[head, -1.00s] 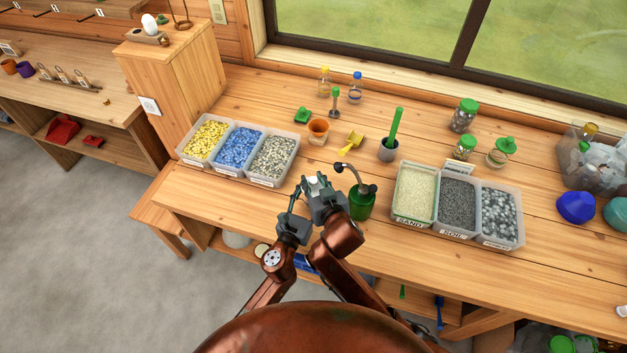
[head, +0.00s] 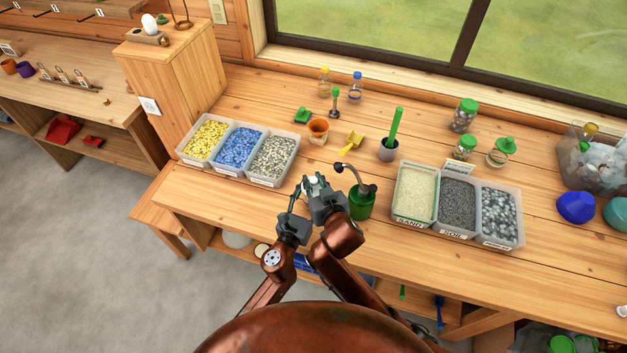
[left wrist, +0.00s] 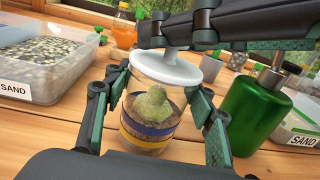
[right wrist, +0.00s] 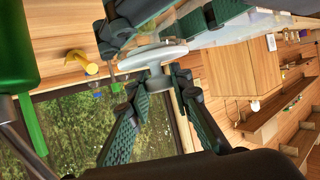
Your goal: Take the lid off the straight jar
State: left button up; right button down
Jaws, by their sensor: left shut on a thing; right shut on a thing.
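The straight jar (left wrist: 150,108) is clear glass with blue and yellow bands and a green lump on brown material inside. My left gripper (left wrist: 163,98) is shut around its body, one finger on each side. The white lid (left wrist: 167,69) with a knob sits at the jar's mouth; I cannot tell whether a small gap lies beneath it. My right gripper (right wrist: 160,84) is shut on the lid's knob, and the lid also shows in the right wrist view (right wrist: 153,57). In the head view the grippers mostly hide the jar.
A green pump bottle (head: 361,204) stands close right of the grippers. Bins of yellow, blue and pale grains (head: 272,182) are at left; sand, soil and gravel bins (head: 437,228) are at right. A yellow scoop (head: 351,142) and grey cup (head: 388,154) stand behind.

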aim_at(314, 180)
jog(key=shift+r, duration=0.25)
jog(key=shift+r, duration=0.85)
jog(key=shift+r, duration=2)
pick_arm(q)
jog(key=o, duration=1.8)
jog(key=shift+c, duration=0.2)
